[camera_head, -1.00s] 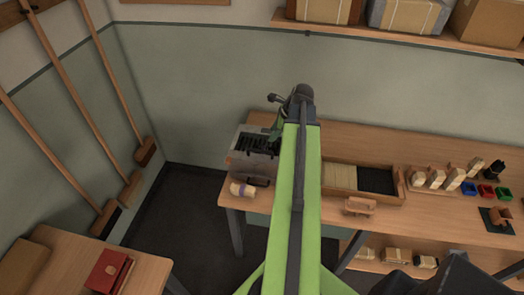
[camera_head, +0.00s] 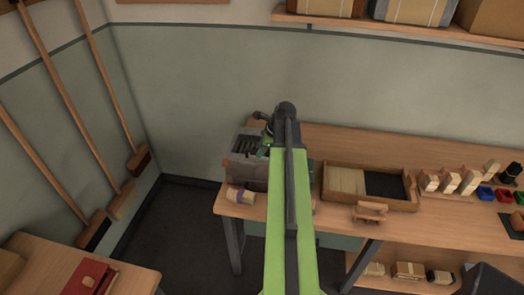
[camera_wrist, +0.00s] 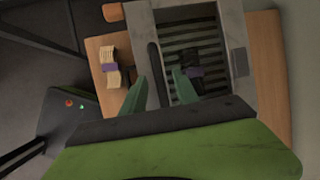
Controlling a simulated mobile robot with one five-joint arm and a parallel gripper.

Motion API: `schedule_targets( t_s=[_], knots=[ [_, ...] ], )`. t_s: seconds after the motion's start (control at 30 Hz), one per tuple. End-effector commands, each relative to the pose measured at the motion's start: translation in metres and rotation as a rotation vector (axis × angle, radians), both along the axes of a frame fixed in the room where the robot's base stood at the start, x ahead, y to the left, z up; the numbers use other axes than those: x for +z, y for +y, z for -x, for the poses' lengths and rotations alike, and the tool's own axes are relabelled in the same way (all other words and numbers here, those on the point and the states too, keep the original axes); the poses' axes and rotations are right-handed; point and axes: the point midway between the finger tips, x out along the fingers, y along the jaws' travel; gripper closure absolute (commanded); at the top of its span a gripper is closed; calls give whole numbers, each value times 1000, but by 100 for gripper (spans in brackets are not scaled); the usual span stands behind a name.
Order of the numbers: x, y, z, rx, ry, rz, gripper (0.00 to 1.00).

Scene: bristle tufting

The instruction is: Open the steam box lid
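The steam box (camera_head: 243,170) is a grey metal box at the left end of the workbench; it also shows in the wrist view (camera_wrist: 239,35). Dark slats (camera_wrist: 180,35) show inside its pale frame. A dark bar handle (camera_wrist: 152,62) runs along the side nearest the bench edge. I cannot tell for sure which part is the lid or how far open it stands. My gripper (camera_wrist: 162,82) is open, its two green fingers apart over the box, with the handle between them in the picture. Contact cannot be made out. In the head view my gripper (camera_head: 266,140) is partly hidden.
A tan bundle with a purple band (camera_wrist: 111,68) lies beside the box near the bench edge. A dark item with a purple band (camera_wrist: 194,72) shows over the slats. A divided wooden tray (camera_head: 413,204) stands to the right, with a wooden piece (camera_head: 369,212) before it.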

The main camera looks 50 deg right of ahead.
Motion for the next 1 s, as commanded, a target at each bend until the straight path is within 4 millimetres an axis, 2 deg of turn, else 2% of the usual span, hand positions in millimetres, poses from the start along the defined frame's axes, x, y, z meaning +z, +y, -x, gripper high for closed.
schedule_targets(
  t_s=[0.07, 0.3, 0.33, 1.0],
  knots=[
    [0, 0, 0, 0, 0, 0, 67],
    [0, 0, 0, 1, 0, 0, 98],
    [0, 0, 0, 1, 0, 0, 100],
    [0, 0, -1, 0, -2, 1, 100]
  ],
)
